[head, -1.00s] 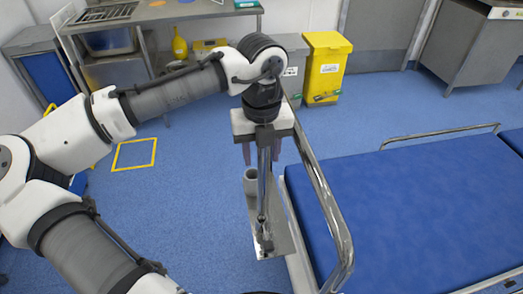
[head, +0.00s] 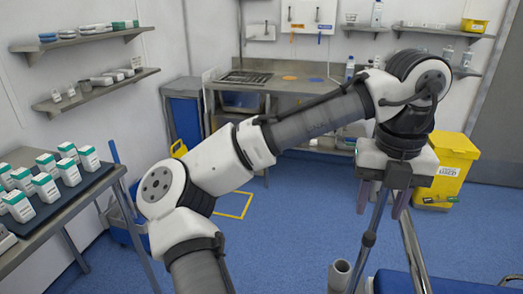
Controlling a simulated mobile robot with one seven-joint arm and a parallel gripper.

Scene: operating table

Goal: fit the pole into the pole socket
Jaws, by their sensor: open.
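My gripper (head: 382,202) is at the right, pointing down, with its two fingers apart. A thin metal pole (head: 379,215) with a dark collar runs down past the fingers, leaning slightly in the picture. Its upper end overlaps the front of my gripper, and its lower end is cut off by the frame. I cannot tell whether the pole touches the fingers. An upright grey open-topped cylinder (head: 340,270), apparently the pole socket, stands just left of the pole, below my gripper. Its opening looks empty, and its base is out of view.
A blue bed (head: 397,284) with a metal rail (head: 412,245) is at the lower right. A yellow bin (head: 449,170) stands behind my gripper. A side table (head: 108,178) with several boxes is at left. A steel counter (head: 290,92) is at the back.

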